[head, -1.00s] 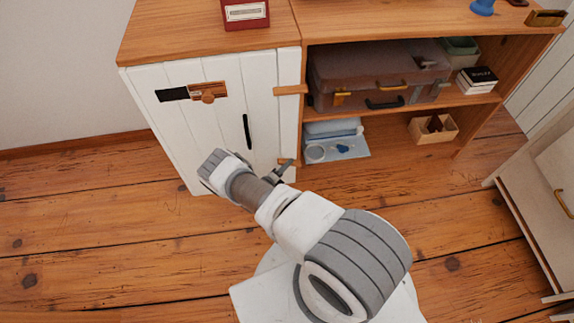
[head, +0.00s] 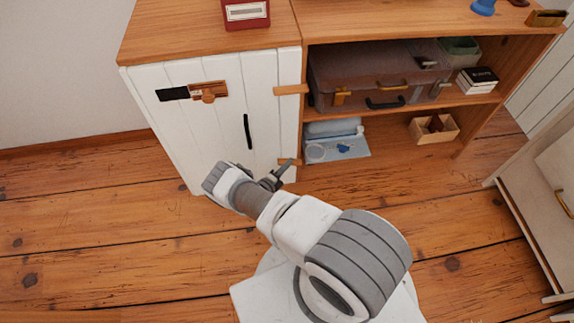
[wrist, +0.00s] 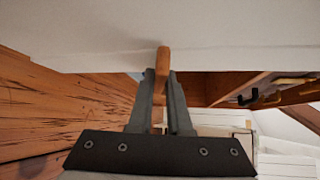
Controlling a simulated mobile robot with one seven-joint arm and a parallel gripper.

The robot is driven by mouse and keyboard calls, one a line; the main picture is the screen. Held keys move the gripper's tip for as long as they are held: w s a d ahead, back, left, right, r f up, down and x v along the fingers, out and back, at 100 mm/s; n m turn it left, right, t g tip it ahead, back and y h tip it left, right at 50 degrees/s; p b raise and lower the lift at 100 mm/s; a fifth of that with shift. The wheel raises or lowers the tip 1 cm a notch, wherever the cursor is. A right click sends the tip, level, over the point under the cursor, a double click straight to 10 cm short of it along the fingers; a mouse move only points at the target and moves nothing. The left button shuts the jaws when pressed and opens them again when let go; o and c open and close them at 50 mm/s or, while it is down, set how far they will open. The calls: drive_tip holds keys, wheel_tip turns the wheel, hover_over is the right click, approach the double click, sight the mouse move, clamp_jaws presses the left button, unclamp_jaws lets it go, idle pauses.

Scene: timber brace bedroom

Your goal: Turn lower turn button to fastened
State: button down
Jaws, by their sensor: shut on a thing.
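The lower turn button (head: 289,161) is a small wooden bar low on the right edge of the white cabinet door (head: 217,125). In the head view it looks roughly level, though my gripper partly covers it. My gripper (head: 278,177) is at the button, low in front of the door. In the wrist view the wooden button (wrist: 162,62) stands between the two grey fingers, which are shut on it; its end sticks out past the fingertips. The upper turn button (head: 291,89) lies level across the door's right edge.
A black handle (head: 247,131) and a wooden latch (head: 208,91) are on the door. To the right, an open shelf holds a brown suitcase (head: 365,75), a folded blue item (head: 334,140) and a small wooden box (head: 433,129). The floor left of the cabinet is clear.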

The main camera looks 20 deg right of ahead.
drive_tip(key=c, duration=0.9)
unclamp_jaws()
drive_tip(key=shift+o, duration=0.2)
drive_tip(key=p+v, duration=0.3)
drive_tip(key=v, duration=1.4)
drive_tip(key=shift+a, duration=0.2)
